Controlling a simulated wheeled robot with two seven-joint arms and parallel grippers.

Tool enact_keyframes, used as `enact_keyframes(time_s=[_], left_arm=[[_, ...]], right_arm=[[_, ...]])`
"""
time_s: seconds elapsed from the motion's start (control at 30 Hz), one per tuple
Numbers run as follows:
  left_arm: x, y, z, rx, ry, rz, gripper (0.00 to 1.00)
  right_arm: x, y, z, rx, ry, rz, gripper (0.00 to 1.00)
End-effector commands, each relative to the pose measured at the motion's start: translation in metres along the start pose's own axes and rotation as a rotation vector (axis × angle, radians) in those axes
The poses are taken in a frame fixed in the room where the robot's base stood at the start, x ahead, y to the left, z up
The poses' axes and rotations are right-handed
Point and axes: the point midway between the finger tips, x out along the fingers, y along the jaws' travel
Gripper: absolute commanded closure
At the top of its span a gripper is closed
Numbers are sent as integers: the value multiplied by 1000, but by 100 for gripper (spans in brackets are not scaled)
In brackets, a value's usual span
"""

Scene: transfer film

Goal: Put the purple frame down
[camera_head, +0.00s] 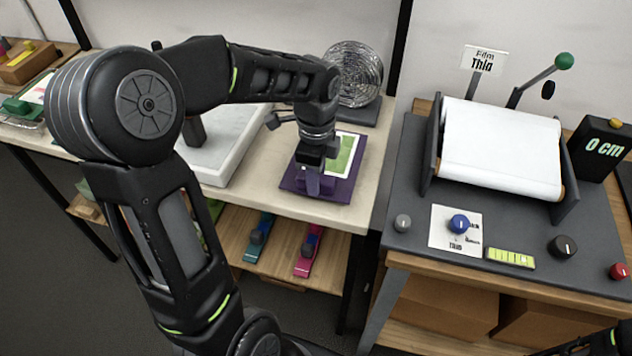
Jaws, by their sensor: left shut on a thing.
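The purple frame (343,189) is a flat purple plate with a white sheet bearing a green picture (345,152) on it. It is over the right part of the pale table top, near its front edge. My left gripper (314,184) points down at the frame's left front part and is shut on it, at what looks like a raised purple grip. The gripper hides part of the frame. I cannot tell whether the frame touches the table top or hangs just above it. My right gripper is out of view.
A white slab (222,150) lies left of the frame, and a round wire-like fan (354,72) stands behind it. Right, beyond a gap, is a grey machine (400,240) with a white roll (500,148) and knobs. Teal (259,240) and pink (308,250) tools lie on the lower shelf.

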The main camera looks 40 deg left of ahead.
Motion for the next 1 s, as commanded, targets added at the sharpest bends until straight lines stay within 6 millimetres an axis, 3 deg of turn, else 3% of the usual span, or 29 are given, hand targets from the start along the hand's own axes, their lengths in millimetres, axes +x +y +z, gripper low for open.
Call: enact_keyframes(time_s=[0.17,0.57,0.6,0.83,1.0], left_arm=[[21,0,0,-1,0,2,100],[27,0,0,-1,0,0,100],[25,0,0,-1,0,0,68],[25,0,0,-1,0,0,50],[25,0,0,-1,0,0,50]], right_arm=[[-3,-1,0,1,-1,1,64],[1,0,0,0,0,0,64],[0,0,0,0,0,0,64],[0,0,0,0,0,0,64],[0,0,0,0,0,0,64]])
